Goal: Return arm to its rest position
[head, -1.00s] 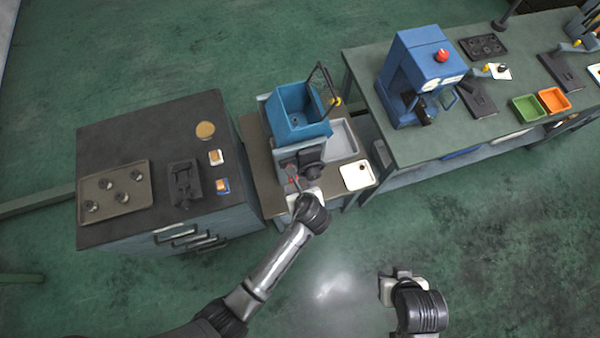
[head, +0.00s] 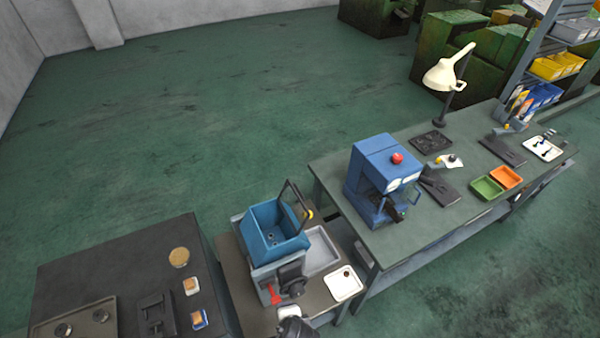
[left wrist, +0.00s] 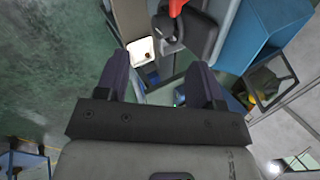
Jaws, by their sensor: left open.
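My left gripper (left wrist: 160,88) shows in the left wrist view with its two dark fingers apart and nothing between them. In the head view only a dark part of my left arm (head: 296,327) shows at the bottom edge, just in front of the blue machine (head: 272,236). That machine has an open blue bin on top, a dark round part and a red lever (head: 273,294) on its front. The red lever (left wrist: 176,7) also shows at the top of the left wrist view, beyond the fingers. My right gripper is in neither current view.
A white tray (head: 343,284) lies right of the machine. A dark bench (head: 110,268) with a tray and small parts stands left. A green-topped bench (head: 330,177) with a blue press (head: 383,180) and orange and green bins stands right. Open floor lies behind.

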